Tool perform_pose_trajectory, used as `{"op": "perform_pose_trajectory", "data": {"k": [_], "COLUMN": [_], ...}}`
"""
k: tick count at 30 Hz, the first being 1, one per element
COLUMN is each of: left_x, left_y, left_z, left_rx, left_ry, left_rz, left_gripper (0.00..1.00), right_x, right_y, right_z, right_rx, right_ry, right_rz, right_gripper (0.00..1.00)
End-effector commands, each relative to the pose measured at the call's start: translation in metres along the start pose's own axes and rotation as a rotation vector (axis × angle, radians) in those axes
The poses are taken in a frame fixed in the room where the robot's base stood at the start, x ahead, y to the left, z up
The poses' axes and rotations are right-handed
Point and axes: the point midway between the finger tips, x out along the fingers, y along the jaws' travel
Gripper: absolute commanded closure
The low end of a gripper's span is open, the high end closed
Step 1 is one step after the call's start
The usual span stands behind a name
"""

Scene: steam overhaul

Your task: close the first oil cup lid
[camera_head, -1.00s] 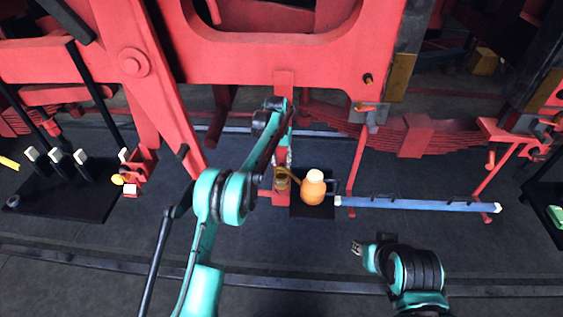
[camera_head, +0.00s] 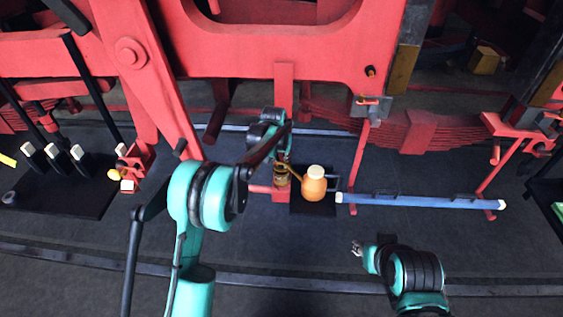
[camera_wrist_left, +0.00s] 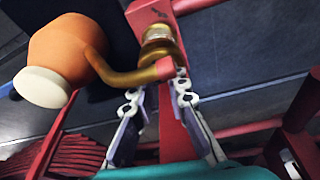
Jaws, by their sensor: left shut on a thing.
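The brass oil cup (camera_head: 281,174) stands on a red bracket, left of an orange oil can (camera_head: 314,186). In the left wrist view the cup (camera_wrist_left: 158,42) is beyond the fingertips, with the can's bent brass spout (camera_wrist_left: 138,76) crossing close in front of it. I cannot make out the lid as a separate part. My left gripper (camera_wrist_left: 157,97) has its fingers on both sides of a red bar (camera_wrist_left: 174,132) just short of the cup and is shut on it. In the head view the arm partly hides this gripper (camera_head: 282,154). My right gripper (camera_head: 357,248) is away at the lower right; its jaw state is unclear.
The oil can stands on a small dark tray (camera_head: 312,210). A long blue bar (camera_head: 420,202) lies to its right. The red engine frame (camera_head: 270,55) hangs above. Black levers with white blocks (camera_head: 54,151) stand at the left. The dark floor in front is clear.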

Motion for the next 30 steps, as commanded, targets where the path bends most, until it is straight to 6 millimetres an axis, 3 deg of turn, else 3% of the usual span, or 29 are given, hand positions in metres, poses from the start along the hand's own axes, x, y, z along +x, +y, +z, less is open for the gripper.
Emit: {"op": "perform_pose_trajectory", "data": {"k": [5,6,8,20,30], "left_x": [0.000,0.000,0.000,-0.007,-0.074], "left_y": [0.000,0.000,0.000,0.000,0.000], "left_z": [0.000,0.000,0.000,0.000,0.000], "left_rx": [0.000,0.000,0.000,0.000,0.000], "left_ry": [-0.001,-0.001,-0.001,-0.002,-0.002], "left_rz": [0.000,0.000,0.000,0.000,0.000], "left_gripper": [1.00,0.80,0.64,0.64,0.64], "right_x": [-0.001,0.000,0.000,0.000,0.000], "right_y": [0.000,0.000,0.000,0.000,0.000], "right_z": [0.000,0.000,0.000,0.000,0.000], "right_rx": [0.000,0.000,0.000,0.000,0.000], "right_ry": [0.000,0.000,0.000,0.000,0.000], "right_rz": [0.000,0.000,0.000,0.000,0.000], "right_gripper": [0.64,0.64,0.64,0.64,0.64]}}
